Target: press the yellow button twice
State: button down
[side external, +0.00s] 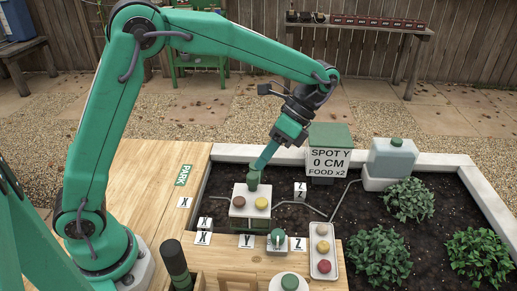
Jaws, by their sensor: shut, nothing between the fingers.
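A white box (237,211) stands in the soil bed, with a red round button (239,202) and a yellow round button (261,203) on its top. A dark green rounded piece (253,181) rises at the back of the box top. My gripper (257,167) is shut and empty, pointing down just above this green piece, behind the yellow button. I cannot tell whether the fingertips touch the green piece. The yellow button is uncovered, and I cannot tell whether it is pressed in.
A white tray (313,270) with yellowish and red round pieces lies at front right. X, Y and Z label cards stand around the box. Leafy plants (408,200) and a bottle (392,157) are right. Wooden boards (150,165) lie left.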

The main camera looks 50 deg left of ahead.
aim_at(265, 201)
jog(key=shift+f, duration=0.1)
dwell(0.3)
jog(key=shift+f, duration=4.3)
jog(key=shift+d+f, duration=0.1)
jog(key=shift+f, duration=0.9)
jog(key=shift+r, duration=0.1)
dwell(0.4)
jog(key=shift+r, duration=0.9)
jog(key=shift+r, duration=2.55)
